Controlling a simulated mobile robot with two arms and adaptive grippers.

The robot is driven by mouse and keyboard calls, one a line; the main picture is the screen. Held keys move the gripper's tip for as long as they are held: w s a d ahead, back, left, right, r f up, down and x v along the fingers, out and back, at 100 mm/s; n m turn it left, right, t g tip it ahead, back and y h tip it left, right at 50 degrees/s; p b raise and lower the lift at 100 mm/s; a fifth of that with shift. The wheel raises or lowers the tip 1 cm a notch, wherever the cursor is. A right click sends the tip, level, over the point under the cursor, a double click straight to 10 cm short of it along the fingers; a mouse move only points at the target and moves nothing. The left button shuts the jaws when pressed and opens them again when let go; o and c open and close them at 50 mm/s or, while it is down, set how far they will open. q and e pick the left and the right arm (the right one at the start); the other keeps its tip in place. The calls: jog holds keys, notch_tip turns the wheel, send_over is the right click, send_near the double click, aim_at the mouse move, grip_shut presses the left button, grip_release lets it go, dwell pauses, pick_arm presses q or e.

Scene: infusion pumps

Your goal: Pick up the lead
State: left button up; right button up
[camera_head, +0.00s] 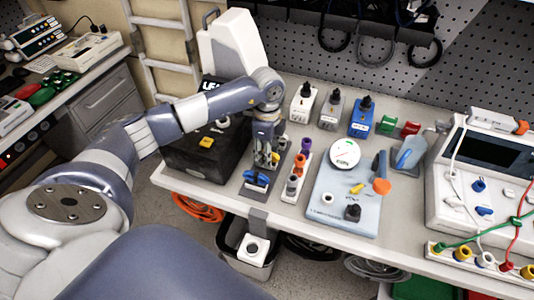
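My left gripper (266,160) points down over a narrow dark holder (250,190) on the bench. A blue piece (257,178) shows just below and in front of its fingertips. I cannot tell whether the fingers touch anything or how far apart they are. Several leads are in view, and which one is meant is unclear. A green lead (462,241) and a red lead (514,241) run to a strip of coloured sockets (485,259) at the right. A white lead (455,152) lies over the device there. My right gripper is not in view.
A white strip with coloured connectors (291,188) stands right of the gripper. A pale blue panel with a round gauge (330,205) is beyond it. A black box (205,160) stands left. Black cables (376,52) hang on the pegboard.

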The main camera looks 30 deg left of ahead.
pick_arm(q)
jog(key=c, duration=0.9)
grip_shut()
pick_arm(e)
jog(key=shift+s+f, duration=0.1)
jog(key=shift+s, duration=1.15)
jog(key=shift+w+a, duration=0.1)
